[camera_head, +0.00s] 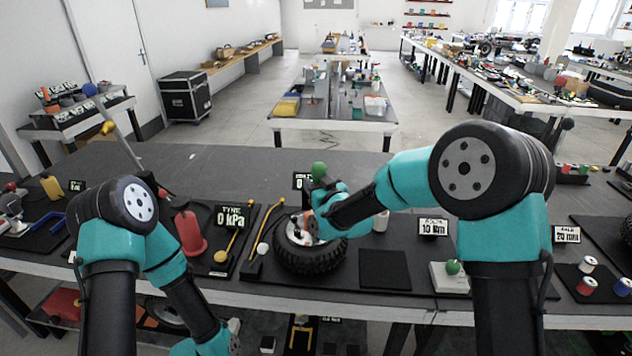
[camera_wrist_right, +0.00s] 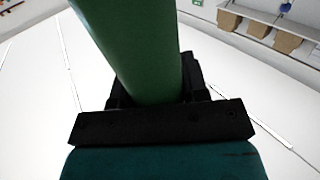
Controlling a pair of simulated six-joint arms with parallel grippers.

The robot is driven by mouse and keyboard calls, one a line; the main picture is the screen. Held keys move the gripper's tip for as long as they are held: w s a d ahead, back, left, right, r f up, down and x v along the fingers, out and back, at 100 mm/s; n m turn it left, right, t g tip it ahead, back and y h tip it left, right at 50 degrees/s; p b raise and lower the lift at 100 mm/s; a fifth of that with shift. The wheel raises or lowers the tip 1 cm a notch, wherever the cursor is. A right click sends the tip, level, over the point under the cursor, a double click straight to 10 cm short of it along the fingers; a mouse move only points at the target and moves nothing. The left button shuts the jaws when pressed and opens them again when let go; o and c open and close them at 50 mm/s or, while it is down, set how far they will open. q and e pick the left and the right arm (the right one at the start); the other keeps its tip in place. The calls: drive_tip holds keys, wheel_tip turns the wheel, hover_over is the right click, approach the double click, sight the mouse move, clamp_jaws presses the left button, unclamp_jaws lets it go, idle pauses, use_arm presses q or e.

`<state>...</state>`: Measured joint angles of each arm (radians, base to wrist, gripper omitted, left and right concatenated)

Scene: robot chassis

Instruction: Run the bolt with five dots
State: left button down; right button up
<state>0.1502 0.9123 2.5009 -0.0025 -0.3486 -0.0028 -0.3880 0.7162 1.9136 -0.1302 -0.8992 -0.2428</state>
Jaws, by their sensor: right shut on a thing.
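My right gripper (camera_head: 319,186) is above the far side of a black tyre (camera_head: 312,258) in the head view. It is shut on a green tool (camera_wrist_right: 135,50), whose thick round green body stands between the jaws in the right wrist view. A green rounded top (camera_head: 319,169) shows at the gripper in the head view. The tool's lower end is hidden. The tyre lies flat, and my right wrist covers part of its hub. No bolt with five dots can be made out. My left arm bends down past the table's front edge, and its gripper is out of frame.
A display reading 10 Nm (camera_head: 433,227) stands right of the tyre, behind a white box with a green knob (camera_head: 452,267). A bare black mat (camera_head: 385,270) lies between. A red cone-like piece (camera_head: 190,232) and a 0 kPa display (camera_head: 232,217) stand left.

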sight(317, 167)
drive_tip(key=shift+f, duration=0.3)
idle(1.4)
drive_tip(key=shift+r, duration=0.1)
drive_tip(key=shift+r, duration=2.8)
drive_tip(key=shift+w, duration=0.1)
